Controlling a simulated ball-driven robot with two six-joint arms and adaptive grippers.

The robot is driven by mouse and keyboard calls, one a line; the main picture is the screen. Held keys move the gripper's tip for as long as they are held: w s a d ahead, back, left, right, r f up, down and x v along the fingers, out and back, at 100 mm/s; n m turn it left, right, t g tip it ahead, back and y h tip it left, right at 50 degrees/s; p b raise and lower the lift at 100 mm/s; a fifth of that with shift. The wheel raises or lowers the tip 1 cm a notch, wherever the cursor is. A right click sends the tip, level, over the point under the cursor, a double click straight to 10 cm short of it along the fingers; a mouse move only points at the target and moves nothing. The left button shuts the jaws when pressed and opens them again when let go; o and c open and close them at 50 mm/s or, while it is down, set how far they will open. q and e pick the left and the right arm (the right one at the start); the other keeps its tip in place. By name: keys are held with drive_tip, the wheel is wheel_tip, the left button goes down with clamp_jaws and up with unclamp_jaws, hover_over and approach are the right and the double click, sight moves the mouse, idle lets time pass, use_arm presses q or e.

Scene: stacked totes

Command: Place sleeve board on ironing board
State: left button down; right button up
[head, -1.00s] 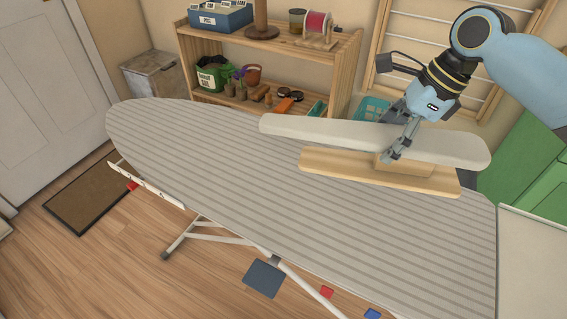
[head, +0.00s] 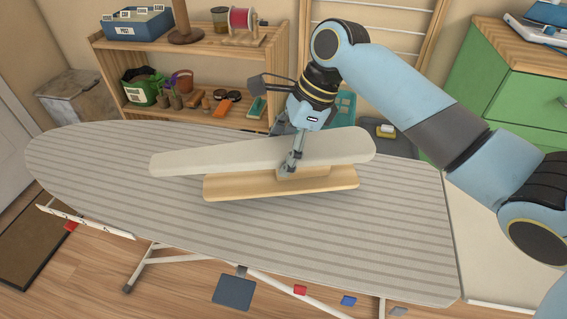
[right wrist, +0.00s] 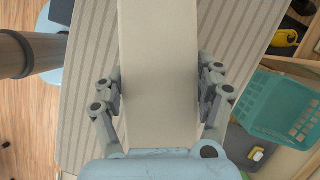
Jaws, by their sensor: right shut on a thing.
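The sleeve board has a pale padded top (head: 225,154) over a light wooden base (head: 240,186). It is upright over the far right half of the ironing board (head: 110,185), which has a grey striped cover. I cannot tell whether the base touches the cover. My right gripper (head: 290,162) is shut on the sleeve board from the far side. In the right wrist view, the gripper's fingers (right wrist: 160,95) lie on both sides of the pale top (right wrist: 158,50). My left gripper is not in view.
A wooden shelf (head: 190,52) with pots and a blue file box (head: 138,24) stands behind the ironing board. A green cabinet (head: 510,85) is at the back right. A teal basket (right wrist: 280,105) lies beyond the board. The ironing board's left part is clear.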

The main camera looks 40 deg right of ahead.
wheel_tip(320, 180, down, 3)
drive_tip(key=shift+f+b, duration=0.2)
drive_tip(key=shift+b, duration=0.2)
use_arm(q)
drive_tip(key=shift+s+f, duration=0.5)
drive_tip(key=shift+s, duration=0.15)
use_arm(e)
drive_tip(key=o, duration=1.8)
drive_tip(key=shift+f, duration=0.1)
drive_tip(key=p+v, duration=0.3)
drive_tip(key=v, duration=0.9)
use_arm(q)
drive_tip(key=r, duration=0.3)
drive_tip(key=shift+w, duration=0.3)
